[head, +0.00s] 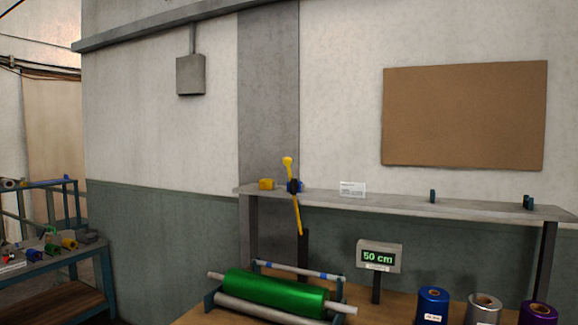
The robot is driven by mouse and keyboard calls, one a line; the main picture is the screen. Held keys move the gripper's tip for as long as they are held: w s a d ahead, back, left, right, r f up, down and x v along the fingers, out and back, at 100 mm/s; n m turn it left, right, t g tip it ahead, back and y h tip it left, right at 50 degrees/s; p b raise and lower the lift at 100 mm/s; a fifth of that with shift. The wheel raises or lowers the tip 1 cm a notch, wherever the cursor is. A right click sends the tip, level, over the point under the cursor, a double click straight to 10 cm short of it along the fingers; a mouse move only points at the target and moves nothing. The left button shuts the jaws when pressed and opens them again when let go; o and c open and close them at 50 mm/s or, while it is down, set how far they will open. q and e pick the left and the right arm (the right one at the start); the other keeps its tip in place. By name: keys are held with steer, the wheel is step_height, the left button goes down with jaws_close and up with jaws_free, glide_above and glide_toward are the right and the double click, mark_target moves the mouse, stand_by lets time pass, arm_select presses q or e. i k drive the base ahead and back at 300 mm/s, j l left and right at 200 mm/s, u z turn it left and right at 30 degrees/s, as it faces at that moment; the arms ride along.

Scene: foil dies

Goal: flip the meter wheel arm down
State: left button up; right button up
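The yellow meter wheel arm (297,210) stands nearly upright, with a round yellow knob at its top end. It crosses a dark blue part (294,186) at the front edge of the grey shelf, and its lower end hangs below the shelf beside a dark post. The green foil roll (273,292) lies on a roller stand below it, apart from the arm. I cannot make out a separate wheel. A small display (380,257) to the right reads "50 cm". Neither of my grippers is in view.
The grey shelf (400,202) holds a yellow block (266,184), a white card (352,189) and small dark brackets. Blue (433,303), silver (484,308) and purple (538,313) foil rolls stand at the lower right. A blue-framed cart (60,275) stands at the left.

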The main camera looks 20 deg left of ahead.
mark_target(294, 185)
steer(key=i+l, duration=0.6)
steer(key=i, duration=0.2)
steer(key=i+l+u, duration=0.25)
steer(key=j+u, duration=0.1)
steer(key=u, duration=0.85)
steer(key=k+j, duration=0.05)
